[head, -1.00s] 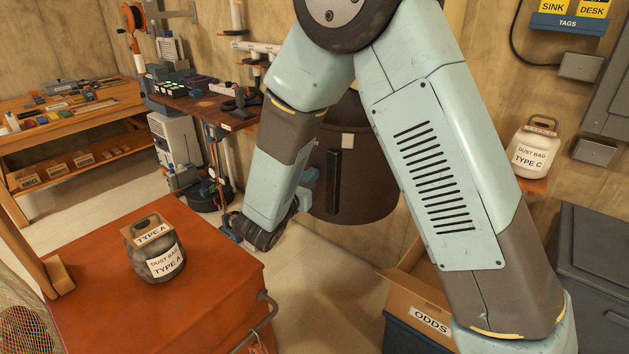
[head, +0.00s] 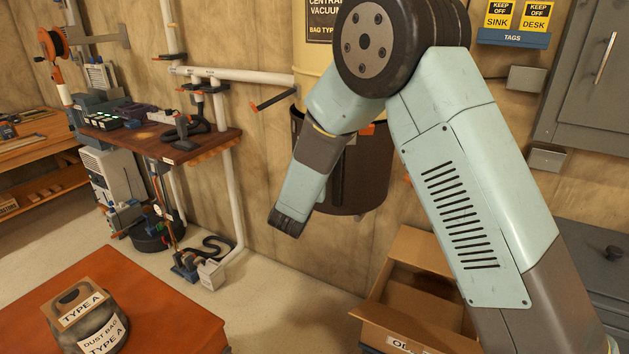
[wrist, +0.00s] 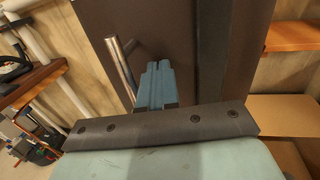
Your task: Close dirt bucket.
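The dirt bucket (head: 372,175) is a dark brown drum against the wall, below the cream central vacuum body (head: 312,72). My forearm hides part of its left side and rim. An orange piece (head: 367,129) shows near its rim; I cannot tell whether the bucket sits tight against the body. In the wrist view the bucket's brown wall (wrist: 185,35) fills the middle. My gripper (wrist: 158,68) shows there as two blue fingers close together with nothing visible between them. A metal bar (wrist: 121,68) stands just left of them. I cannot tell whether they touch. The head view hides the fingers.
A red-brown table (head: 165,315) holding a type A dust bag (head: 90,325) is at the lower left. An open cardboard box (head: 415,300) stands below the bucket at the right. A wall bench (head: 190,150) is left. Floor is clear between.

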